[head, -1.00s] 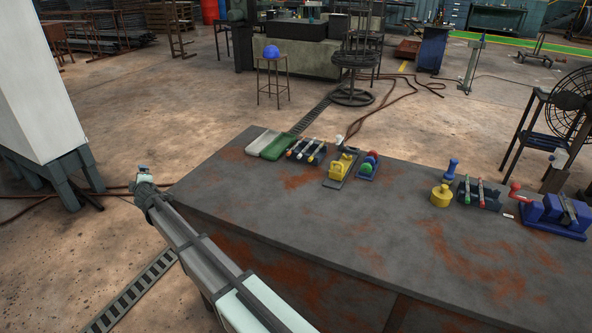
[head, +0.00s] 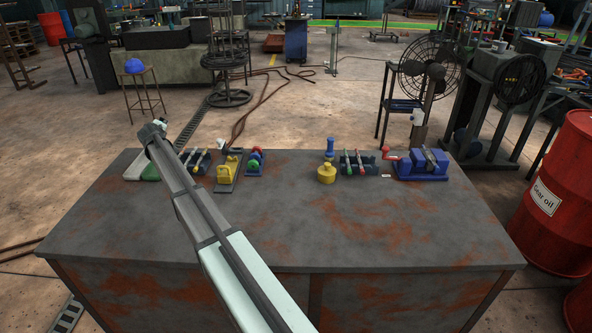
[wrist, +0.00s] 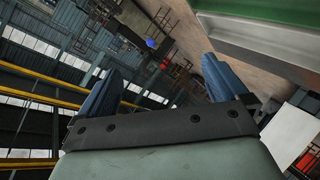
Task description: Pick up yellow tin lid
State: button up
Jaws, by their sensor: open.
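A small yellow tin (head: 326,174) stands upright near the back edge of the workbench (head: 300,220), right of its middle in the head view. Its top looks like a flat yellow lid with a small raised part, but it is too small to tell where lid and tin part. My gripper (head: 155,128) is at the end of my raised arm, in front of the bench's back left corner in the picture, far left of the tin. In the wrist view my gripper (wrist: 160,82) has its two blue fingers wide apart with nothing between them. The tin does not show there.
A blue upright tool (head: 329,147) stands just behind the tin. A rack with red and green handles (head: 357,163) and a blue vise (head: 424,164) stand to its right. A yellow device (head: 230,168) stands to its left. The bench's front is bare.

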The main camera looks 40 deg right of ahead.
jog(key=s+d+r+m+g+h, duration=0.1)
jog(key=s+d+r+m+g, duration=0.15)
jog(key=s+d, duration=0.7)
jog(key=s+d+r+m+g+h, duration=0.1)
jog(key=s+d+r, duration=0.15)
jog(key=d, duration=1.45)
jog(key=s+d+r+m+g+h, duration=0.1)
jog(key=s+d+r+m, duration=0.3)
jog(key=d, duration=1)
jog(key=n+g+y, duration=0.8)
jog(key=n, duration=1.2)
send_over(327, 164)
notch_tip(327, 164, down, 5)
jog(key=f, duration=1.3)
jog(key=shift+d+f, duration=0.2)
jog(key=shift+f, duration=0.1)
jog(key=shift+c, duration=0.2)
